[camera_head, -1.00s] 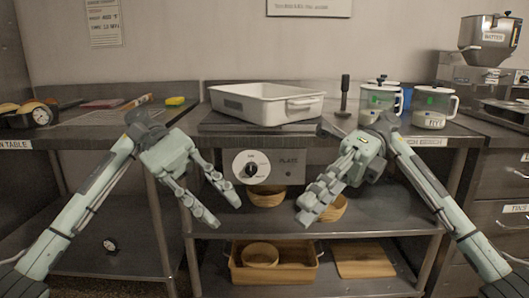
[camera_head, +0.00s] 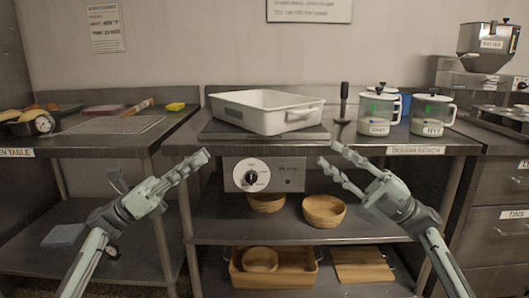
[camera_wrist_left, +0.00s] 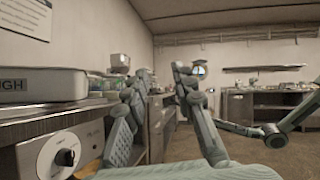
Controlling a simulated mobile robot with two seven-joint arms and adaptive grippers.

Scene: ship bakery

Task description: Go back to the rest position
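My left gripper (camera_head: 192,166) is in front of the gap between the two benches, at the height of the dial panel. The head view sees its fingers nearly edge-on, but the left wrist view shows the two fingers apart (camera_wrist_left: 160,85) with nothing between them. My right gripper (camera_head: 328,160) points up and left, in front of the bench's front edge, right of the dial panel. Its two fingers are apart and empty. Neither gripper touches anything. My right arm also shows at the right of the left wrist view.
A white tray (camera_head: 265,122) stands on the middle bench. The dial panel (camera_head: 264,174) is under the bench edge. Wooden bowls (camera_head: 323,211) and a wooden crate (camera_head: 274,272) are on shelves below. A hopper machine (camera_head: 487,45) stands far right.

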